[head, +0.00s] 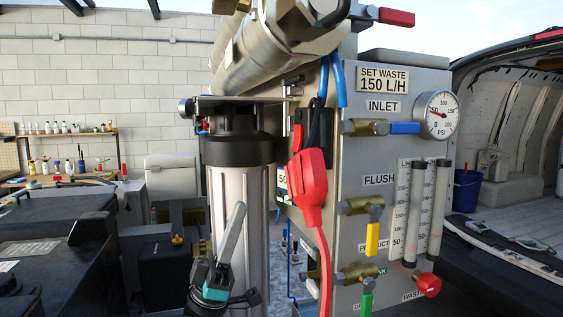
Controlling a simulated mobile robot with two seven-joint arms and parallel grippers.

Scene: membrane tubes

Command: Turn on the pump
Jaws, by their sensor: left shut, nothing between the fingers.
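A grey panel (385,85) carries valves and labels. In front of its left side is a large red plug-like piece (308,182) with a red cord running down. Behind it is a dark box with a red part (298,137) and a partly hidden label with some green; I cannot tell whether this is the pump switch. The pump itself cannot be made out. My left gripper (240,207) is shut and empty, its fingers pointing up in front of the lower part of the silver filter housing (232,180), left of the red cord. My right gripper is not in view.
The panel has a pressure gauge (436,115), blue inlet handle (404,128), yellow flush handle (372,240), flow tubes (413,215) and red waste knob (428,284). Steel membrane tubes (260,55) cross above. A workbench (70,180) is behind left, an open van (520,190) right.

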